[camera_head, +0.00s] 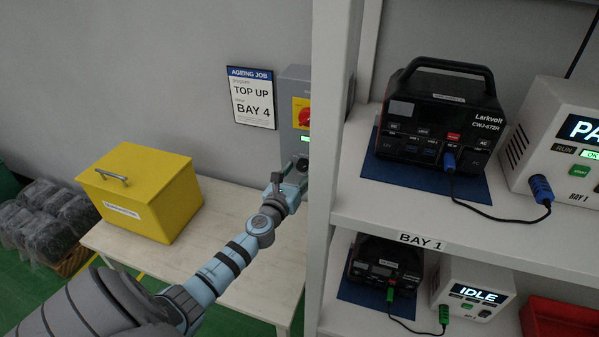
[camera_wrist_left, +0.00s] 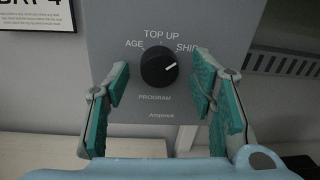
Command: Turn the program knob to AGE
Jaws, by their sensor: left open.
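The round black program knob (camera_wrist_left: 159,66) is on a grey panel (camera_wrist_left: 110,25) in the left wrist view. AGE is printed at its upper left, TOP UP above and the partly covered SHIP at its upper right. The knob's white mark points to the upper right, toward SHIP. My left gripper (camera_wrist_left: 160,82) is open, with one teal-padded finger on each side of the knob and a gap on both sides. In the head view my left gripper (camera_head: 291,180) is at the grey control box (camera_head: 296,78), partly cut off by the shelf post. My right gripper is not in view.
The white shelf post (camera_head: 335,200) stands close to the right of my left gripper. A yellow box (camera_head: 150,195) sits on the pale table (camera_head: 225,215). An ageing job sign (camera_head: 251,97) reads TOP UP, BAY 4. Shelves at right hold black power stations (camera_head: 437,125) and testers.

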